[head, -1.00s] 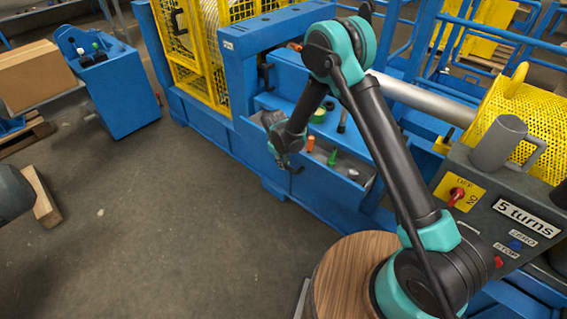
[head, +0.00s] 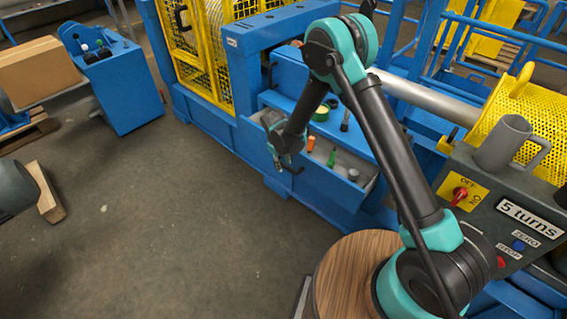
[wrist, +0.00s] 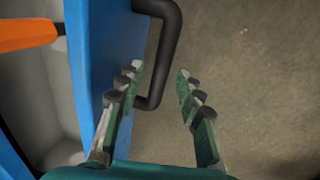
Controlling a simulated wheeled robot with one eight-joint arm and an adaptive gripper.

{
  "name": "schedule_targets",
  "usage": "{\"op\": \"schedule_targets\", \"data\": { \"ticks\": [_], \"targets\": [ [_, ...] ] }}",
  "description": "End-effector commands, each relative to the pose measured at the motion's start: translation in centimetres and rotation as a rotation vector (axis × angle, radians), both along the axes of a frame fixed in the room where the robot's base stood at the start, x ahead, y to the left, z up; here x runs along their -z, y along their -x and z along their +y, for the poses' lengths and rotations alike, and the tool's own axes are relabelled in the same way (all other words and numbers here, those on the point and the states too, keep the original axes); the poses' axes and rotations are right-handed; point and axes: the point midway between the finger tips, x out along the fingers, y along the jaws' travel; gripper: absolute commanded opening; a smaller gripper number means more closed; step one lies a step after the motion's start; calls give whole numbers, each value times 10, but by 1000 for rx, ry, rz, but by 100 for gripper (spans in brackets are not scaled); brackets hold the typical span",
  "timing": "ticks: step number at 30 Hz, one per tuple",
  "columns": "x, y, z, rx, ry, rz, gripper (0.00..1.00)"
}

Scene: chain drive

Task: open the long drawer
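The long blue drawer (head: 333,190) is in the lower part of the blue machine in the head view. Its inside shows from above, with loose items in it. In the wrist view its blue front (wrist: 95,40) runs down the left, with a black bar handle (wrist: 172,45) standing out from it. My gripper (wrist: 160,75) is open, its two fingers apart around the lower part of the handle. The left finger overlaps the drawer front; contact cannot be told. In the head view my gripper (head: 289,163) is at the drawer's front, left of its middle.
An orange item (head: 310,144), a green item (head: 331,157) and a grey one (head: 353,175) lie in the drawer. Green tape (head: 320,114) sits on the ledge above. The floor (head: 170,225) in front is clear. A control box with a mug (head: 503,143) stands at the right.

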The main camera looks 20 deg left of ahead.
Motion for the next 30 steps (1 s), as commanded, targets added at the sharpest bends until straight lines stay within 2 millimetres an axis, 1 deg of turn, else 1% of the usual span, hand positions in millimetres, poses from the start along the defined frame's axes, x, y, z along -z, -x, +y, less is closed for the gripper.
{"op": "schedule_targets", "data": {
  "ticks": [7,11,14,24,27,30],
  "targets": [
    [0,0,0,0,0,0,38],
    [-7,1,1,0,0,0,38],
    [-19,4,2,0,0,0,38],
    [-82,15,6,-1,0,0,38],
    [-97,18,7,-1,0,0,38],
    [-108,20,8,-1,0,0,38]
  ]
}}
